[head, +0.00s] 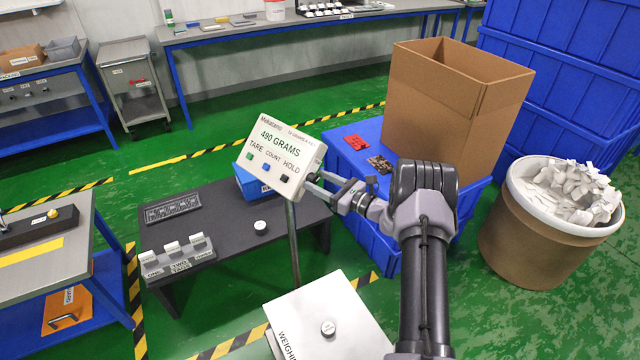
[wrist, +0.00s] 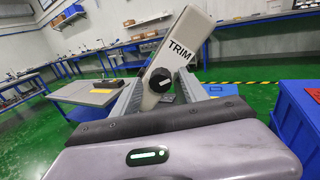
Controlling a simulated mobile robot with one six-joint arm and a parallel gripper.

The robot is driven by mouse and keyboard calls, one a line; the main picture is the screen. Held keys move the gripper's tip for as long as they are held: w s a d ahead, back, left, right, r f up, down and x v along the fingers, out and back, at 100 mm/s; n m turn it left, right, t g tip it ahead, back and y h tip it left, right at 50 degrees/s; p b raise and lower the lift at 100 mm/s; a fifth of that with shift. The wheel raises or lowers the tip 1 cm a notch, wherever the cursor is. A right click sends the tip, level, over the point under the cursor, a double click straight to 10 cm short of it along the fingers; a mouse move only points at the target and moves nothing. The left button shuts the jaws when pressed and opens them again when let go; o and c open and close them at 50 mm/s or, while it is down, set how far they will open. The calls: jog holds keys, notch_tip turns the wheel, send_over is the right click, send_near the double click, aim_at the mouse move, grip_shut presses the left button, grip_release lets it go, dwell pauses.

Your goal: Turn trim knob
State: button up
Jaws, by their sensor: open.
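The black trim knob (wrist: 161,78) sits on the narrow side face of the white scale display (wrist: 172,62), under the word TRIM, in the wrist view. My gripper (head: 334,190) is at the right side of the display. In the wrist view my gripper (wrist: 160,90) is open, its fingers at either side of the knob. I cannot tell whether they touch it.
A dark bench (head: 228,218) with a switch block (head: 178,258) stands left of the post. A white weighing cabinet (head: 345,325) is in front. A cardboard box (head: 440,120) on a blue crate and a drum of white pieces (head: 545,235) stand at right.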

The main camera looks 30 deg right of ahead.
grip_shut()
dwell(0.3)
jog(key=shift+m+t, duration=0.3)
jog(key=shift+m, duration=2.6)
grip_release()
